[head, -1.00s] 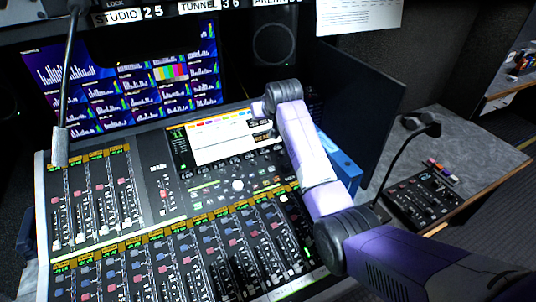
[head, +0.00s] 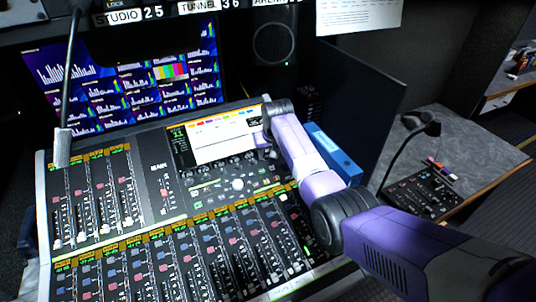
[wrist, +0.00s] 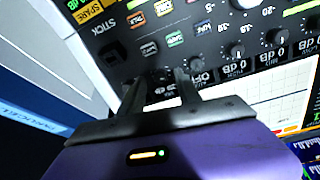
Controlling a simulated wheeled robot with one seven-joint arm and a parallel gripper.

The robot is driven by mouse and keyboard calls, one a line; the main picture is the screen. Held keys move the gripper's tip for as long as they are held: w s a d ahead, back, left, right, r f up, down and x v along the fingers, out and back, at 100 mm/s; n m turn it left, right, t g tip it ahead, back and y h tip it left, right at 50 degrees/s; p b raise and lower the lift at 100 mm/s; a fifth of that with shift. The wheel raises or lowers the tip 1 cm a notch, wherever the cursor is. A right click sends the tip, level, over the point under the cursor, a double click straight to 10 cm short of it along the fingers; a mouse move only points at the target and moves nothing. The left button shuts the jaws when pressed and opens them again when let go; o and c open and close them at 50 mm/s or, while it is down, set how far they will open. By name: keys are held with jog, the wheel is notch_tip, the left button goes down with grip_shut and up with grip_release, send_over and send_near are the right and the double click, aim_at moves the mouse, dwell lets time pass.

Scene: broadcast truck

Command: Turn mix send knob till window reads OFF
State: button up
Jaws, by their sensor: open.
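The mixing console (head: 150,215) fills the lower left of the head view, with a row of small knobs under its lit screen (head: 222,138). My gripper (head: 264,140) is at the right end of that screen, close to the panel. In the wrist view the panel appears upside down. My gripper (wrist: 172,76) is open there, its two dark fingers reaching down around a dark knob (wrist: 160,75) at the end of the knob row. I cannot tell whether they touch it. A small window (wrist: 200,76) beside the right finger is partly hidden and not clearly readable.
Neighbouring knobs (wrist: 237,49) have windows reading 0 dB. Lit coloured buttons (wrist: 164,8) lie close by. In the head view, a blue binder (head: 335,152) and a dark upright panel (head: 355,100) stand right of the arm. A gooseneck microphone (head: 62,145) rises at left.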

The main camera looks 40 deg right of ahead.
jog(key=shift+w+d+f, duration=0.1)
jog(key=shift+w+f, duration=0.15)
jog(key=shift+f, duration=0.3)
jog(key=shift+c, duration=0.2)
grip_shut()
jog(key=shift+n, duration=0.5)
jog(key=shift+s+n, duration=0.1)
jog(key=shift+n, duration=2.3)
